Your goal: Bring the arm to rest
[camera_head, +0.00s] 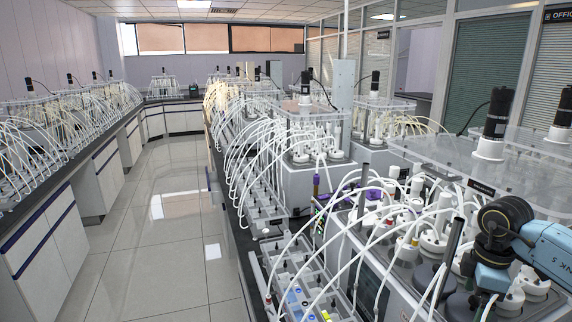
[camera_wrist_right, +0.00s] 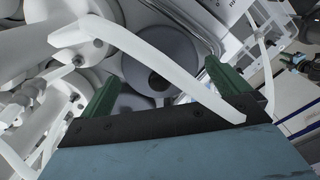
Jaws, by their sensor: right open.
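My right arm (camera_head: 545,250) comes in from the right edge of the head view, blue with a black round joint, over the nearest reactor (camera_head: 400,240). My right gripper (camera_wrist_right: 161,72) shows in the right wrist view, with two green fingers spread wide on a black mount. Nothing is gripped between them. A white tube (camera_wrist_right: 150,58) passes across the space at the fingers and in front of the right finger's base; I cannot tell whether it touches. A dark grey round lid (camera_wrist_right: 165,48) lies beyond the fingers. My left gripper is not in view.
Several reactors with black motors (camera_head: 497,112) and arching white tubes crowd the right bench. A clear plate (camera_head: 470,165) sits close to my right arm. A rack of small bottles (camera_head: 300,285) stands at the front. The tiled aisle (camera_head: 165,235) at left is clear.

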